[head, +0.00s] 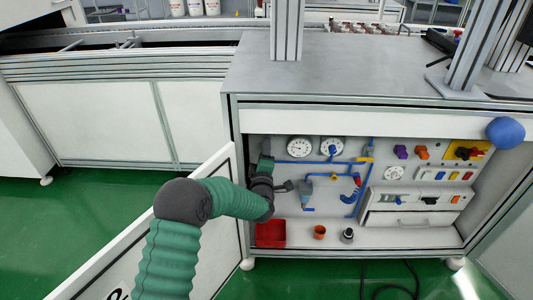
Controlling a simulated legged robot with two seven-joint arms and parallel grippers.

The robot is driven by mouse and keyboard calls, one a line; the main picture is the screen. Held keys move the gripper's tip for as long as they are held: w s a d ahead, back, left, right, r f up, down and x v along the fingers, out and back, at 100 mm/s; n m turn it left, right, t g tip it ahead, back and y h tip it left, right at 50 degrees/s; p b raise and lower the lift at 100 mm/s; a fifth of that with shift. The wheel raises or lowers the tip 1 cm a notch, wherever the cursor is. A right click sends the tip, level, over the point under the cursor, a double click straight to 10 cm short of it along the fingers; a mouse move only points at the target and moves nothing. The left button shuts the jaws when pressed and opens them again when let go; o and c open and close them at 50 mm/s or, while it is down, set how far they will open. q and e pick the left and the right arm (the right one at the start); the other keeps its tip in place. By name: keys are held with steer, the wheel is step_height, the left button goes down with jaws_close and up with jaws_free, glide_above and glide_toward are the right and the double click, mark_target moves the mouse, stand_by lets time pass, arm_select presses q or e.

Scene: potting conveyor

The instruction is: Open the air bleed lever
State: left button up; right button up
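The open cabinet (350,243) under the bench holds a panel with blue pipes (318,162). A yellow fitting (364,160) sits at the right end of the upper pipe, and a small red part (357,180) is on the curved blue line below it. I cannot tell which part is the air bleed lever. My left arm, in a green sleeve, reaches into the cabinet's left side. Its dark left gripper (285,186) is in front of the panel, left of the grey-blue fitting (307,187). Its fingers are too small to read. My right gripper is not in view.
Two gauges (299,147) are above the pipes. A red bin (270,234), an orange cup (319,232) and a dark cup (347,235) stand on the cabinet floor. Switches and a drawer (410,219) are at right. A blue ball (505,132) is at upper right.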

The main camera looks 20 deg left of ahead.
arm_select(q)
steer(key=shift+s+a+f+n, duration=0.1)
steer(key=shift+a+f+n, duration=0.1)
steer(key=shift+n, duration=0.4)
steer(key=shift+s+a+f+n, duration=0.1)
steer(key=shift+a+f+n, duration=0.05)
steer(key=shift+n, duration=0.45)
steer(key=o, duration=1.4)
steer(key=shift+r, duration=0.1)
steer(key=shift+s+r, duration=0.1)
steer(key=shift+r, duration=0.05)
steer(key=p+v, duration=0.6)
steer(key=v, duration=1)
steer(key=shift+s+d, duration=0.1)
steer(key=shift+s, duration=0.15)
